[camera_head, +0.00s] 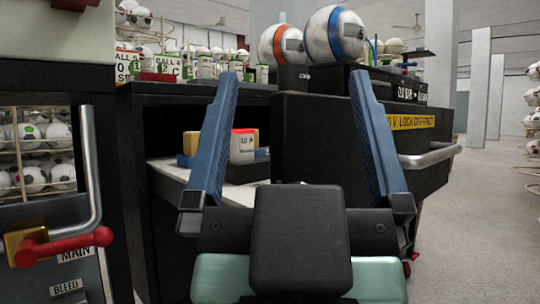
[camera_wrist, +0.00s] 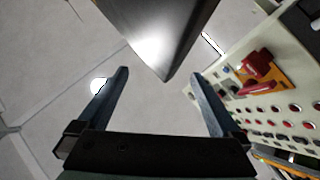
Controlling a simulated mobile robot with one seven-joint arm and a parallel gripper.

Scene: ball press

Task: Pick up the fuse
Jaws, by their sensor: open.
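My gripper (camera_head: 295,75) is open, its two blue fingers raised and wide apart in the head view. The wrist view also shows my gripper (camera_wrist: 160,73) open, with nothing between its fingers. Behind the fingers, in an open bay of the dark cabinet, stands a small white block with a red top and a printed label (camera_head: 243,146). It may be the fuse, but I cannot tell for sure. It appears between the fingers in the picture, apart from them and farther back. The wrist view shows no clear fuse.
A dark drawer (camera_head: 308,140) with a grey handle (camera_head: 430,156) juts out at the right. Yellow and blue pieces (camera_head: 190,145) sit in the bay. A red lever (camera_head: 65,246) is at the left. Two large balls (camera_head: 333,34) stand on top. Floor at the right is clear.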

